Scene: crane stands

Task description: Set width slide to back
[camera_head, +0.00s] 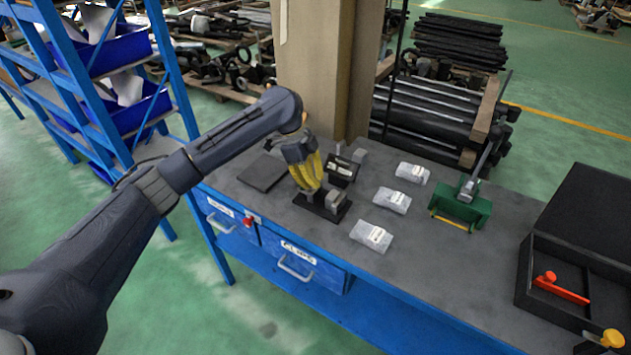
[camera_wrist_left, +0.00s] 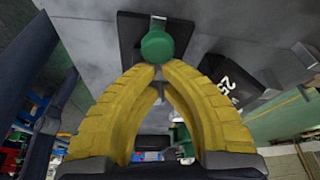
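My left gripper (camera_head: 314,186), with yellow fingers, points down over a small fixture with a black base (camera_head: 312,205) on the grey bench. In the left wrist view its fingertips (camera_wrist_left: 158,69) come close together right at a round green knob (camera_wrist_left: 157,46) on a dark plate (camera_wrist_left: 128,32). I cannot tell whether they grip the knob or only stand against it. A grey block (camera_head: 337,199) stands on the base's right end. The fingers hide much of the fixture, and no label marks the width slide. My right gripper is out of view.
Next to the fixture are a black labelled block (camera_head: 343,170) and a flat dark plate (camera_head: 262,172). Several clear packets, one of them nearest the front (camera_head: 371,236), lie to the right. Beyond are a green tool (camera_head: 462,208) and a black box (camera_head: 590,240).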

